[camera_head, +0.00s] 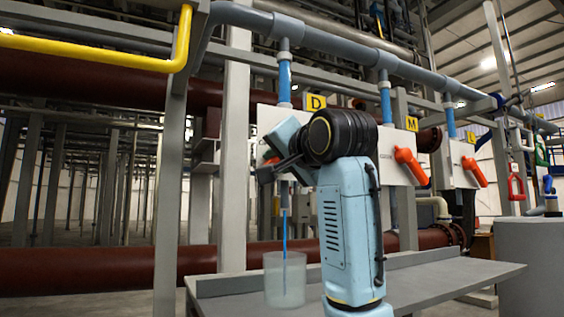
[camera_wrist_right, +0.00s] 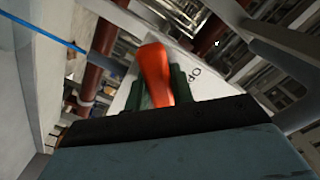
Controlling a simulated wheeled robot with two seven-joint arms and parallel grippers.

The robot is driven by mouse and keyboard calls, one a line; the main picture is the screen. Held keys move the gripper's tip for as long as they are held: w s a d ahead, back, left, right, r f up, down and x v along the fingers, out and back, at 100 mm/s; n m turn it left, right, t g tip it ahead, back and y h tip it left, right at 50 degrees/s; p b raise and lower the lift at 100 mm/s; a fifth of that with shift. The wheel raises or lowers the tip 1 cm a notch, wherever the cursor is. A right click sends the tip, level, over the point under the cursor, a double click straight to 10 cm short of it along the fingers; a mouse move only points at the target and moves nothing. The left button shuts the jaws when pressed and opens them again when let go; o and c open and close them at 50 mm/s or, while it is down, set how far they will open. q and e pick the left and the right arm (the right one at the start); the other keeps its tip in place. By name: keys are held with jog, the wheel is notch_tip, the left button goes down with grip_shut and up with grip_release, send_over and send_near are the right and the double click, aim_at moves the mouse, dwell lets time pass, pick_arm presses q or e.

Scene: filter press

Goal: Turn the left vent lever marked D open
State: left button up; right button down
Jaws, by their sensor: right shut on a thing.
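The yellow sign marked D (camera_head: 314,102) is on the white panel (camera_head: 268,118) in the head view. My right gripper (camera_head: 270,172) is in front of that panel, below and left of the sign. The orange-red lever (camera_wrist_right: 154,70) stands between its dark green fingers in the right wrist view, and the gripper (camera_wrist_right: 160,92) is shut on it. In the head view my right arm hides nearly all of this lever. A thin blue stream (camera_head: 284,235) runs below the gripper into a clear beaker (camera_head: 285,280). My left gripper is not in view.
An orange lever (camera_head: 410,165) under the sign marked M (camera_head: 411,124) and another orange lever (camera_head: 474,170) are to the right. A grey bench (camera_head: 440,283) lies below, mostly bare on its right. A grey post (camera_head: 236,170) stands close left of the gripper.

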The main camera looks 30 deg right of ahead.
jog(key=shift+s+r, duration=0.1)
jog(key=shift+r, duration=0.1)
jog(key=c, duration=1.2)
grip_release()
jog(key=shift+f, duration=0.1)
jog(key=s+b, duration=0.8)
jog(key=s, duration=0.5)
jog(key=shift+s, duration=0.15)
